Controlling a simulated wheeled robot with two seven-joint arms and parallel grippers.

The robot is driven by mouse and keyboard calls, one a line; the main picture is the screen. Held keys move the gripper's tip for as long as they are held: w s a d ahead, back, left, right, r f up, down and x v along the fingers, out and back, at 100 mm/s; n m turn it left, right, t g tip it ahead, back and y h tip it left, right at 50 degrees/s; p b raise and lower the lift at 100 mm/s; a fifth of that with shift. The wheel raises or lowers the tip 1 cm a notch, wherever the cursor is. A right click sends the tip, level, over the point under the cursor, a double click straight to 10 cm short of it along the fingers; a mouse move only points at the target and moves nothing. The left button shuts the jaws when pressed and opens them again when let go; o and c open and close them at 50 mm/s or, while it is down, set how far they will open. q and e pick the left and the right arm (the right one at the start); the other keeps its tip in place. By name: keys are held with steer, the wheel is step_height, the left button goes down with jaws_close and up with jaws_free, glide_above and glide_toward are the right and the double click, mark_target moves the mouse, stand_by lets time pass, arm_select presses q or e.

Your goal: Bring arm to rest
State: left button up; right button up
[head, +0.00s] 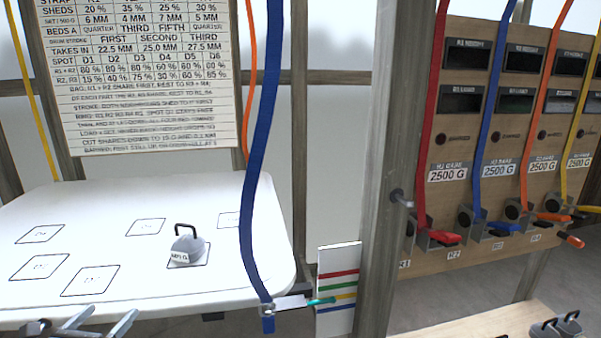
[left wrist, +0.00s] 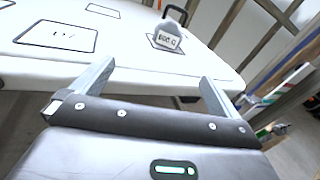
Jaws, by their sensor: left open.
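My left gripper (head: 95,325) shows at the bottom left of the head view, at the front edge of the white table (head: 120,210). In the left wrist view its two fingers (left wrist: 155,85) stand wide apart with nothing between them. A grey weight with a black handle (head: 188,245) stands upright on a marked square on the table, apart from the gripper; it also shows beyond the fingers in the left wrist view (left wrist: 168,35). My right gripper is in neither view.
A blue strap (head: 255,150) hangs before the table's right edge. A post (head: 385,180) stands right of it, beside a colour-striped card (head: 338,285). A wooden panel (head: 470,190) carries displays, straps and coloured levers. More weights (head: 557,328) sit at lower right. Other marked squares are empty.

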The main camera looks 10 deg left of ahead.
arm_select(q)
steer(key=s+d+f+n+g+y, duration=0.1)
steer(key=s+d+f+n+g, duration=0.25)
steer(key=f+n, duration=0.45)
steer(key=s+d+f+n+g+y, duration=0.1)
steer(key=s+d+f+n+g, duration=0.2)
steer(key=f+n, duration=0.45)
steer(key=s+d+f+n+g+h, duration=0.1)
steer(key=s+d+f+n+g, duration=0.3)
steer(key=s+d+n, duration=0.4)
steer(key=s+d+f+n+g+h, duration=0.1)
steer(key=s+d+f+n+g, duration=0.3)
steer(key=s+d+n, duration=0.35)
step_height(320, 180, down, 24)
steer(key=n, duration=0.1)
steer(key=s+a+f+g, duration=0.2)
steer(key=s+f, duration=1.4)
steer(key=shift+s+f, duration=0.15)
steer(key=shift+f, duration=0.15)
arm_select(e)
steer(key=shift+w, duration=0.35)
arm_select(q)
steer(key=shift+d, duration=0.1)
